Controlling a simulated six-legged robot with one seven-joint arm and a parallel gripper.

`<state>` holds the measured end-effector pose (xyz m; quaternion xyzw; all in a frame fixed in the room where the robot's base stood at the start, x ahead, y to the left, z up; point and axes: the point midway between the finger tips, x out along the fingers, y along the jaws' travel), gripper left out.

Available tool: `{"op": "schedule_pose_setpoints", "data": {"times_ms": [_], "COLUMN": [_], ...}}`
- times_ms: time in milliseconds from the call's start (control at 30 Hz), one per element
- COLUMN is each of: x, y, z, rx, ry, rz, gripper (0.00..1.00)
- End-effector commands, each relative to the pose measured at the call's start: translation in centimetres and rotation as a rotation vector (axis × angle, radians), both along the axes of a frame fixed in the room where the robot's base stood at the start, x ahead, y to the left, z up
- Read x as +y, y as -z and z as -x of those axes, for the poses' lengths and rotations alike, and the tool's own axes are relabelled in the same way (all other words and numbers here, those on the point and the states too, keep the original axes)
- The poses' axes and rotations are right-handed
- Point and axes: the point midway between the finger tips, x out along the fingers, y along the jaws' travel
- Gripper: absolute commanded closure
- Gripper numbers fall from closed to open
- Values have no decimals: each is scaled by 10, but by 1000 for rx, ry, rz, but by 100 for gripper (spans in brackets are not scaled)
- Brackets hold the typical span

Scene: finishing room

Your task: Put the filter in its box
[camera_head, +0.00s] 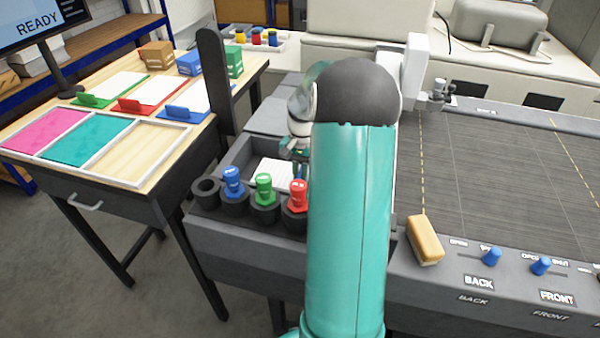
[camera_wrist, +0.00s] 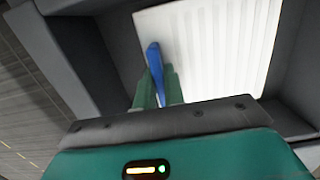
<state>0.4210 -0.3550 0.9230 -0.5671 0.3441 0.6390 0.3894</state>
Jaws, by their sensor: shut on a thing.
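The white ridged filter (camera_wrist: 215,50) has a blue tab (camera_wrist: 154,60) near its left edge. My gripper (camera_wrist: 157,82) is shut on this tab in the wrist view. The dark grey walls of the box (camera_wrist: 85,45) surround the filter on the left and right. In the head view the filter (camera_head: 268,172) shows as a white ridged panel within the outline of the grey box (camera_head: 236,160). My gripper (camera_head: 294,150) is over the box there, partly hidden by my teal arm. I cannot tell whether the filter rests on the box floor.
Blue (camera_head: 232,183), green (camera_head: 264,188) and red (camera_head: 298,196) knobbed pieces stand in round holders before the box. A yellow block (camera_head: 425,240) lies on the right. A dark post (camera_head: 214,80) rises beside the wooden table (camera_head: 150,165).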

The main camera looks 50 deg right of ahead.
Motion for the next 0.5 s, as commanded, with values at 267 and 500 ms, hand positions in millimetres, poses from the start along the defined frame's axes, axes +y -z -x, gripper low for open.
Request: {"op": "schedule_pose_setpoints", "data": {"times_ms": [267, 500], "x": [0, 0], "y": [1, -4], "z": [0, 0], "rx": [0, 0], "ry": [0, 0], "rz": [0, 1], "gripper": [68, 68]}}
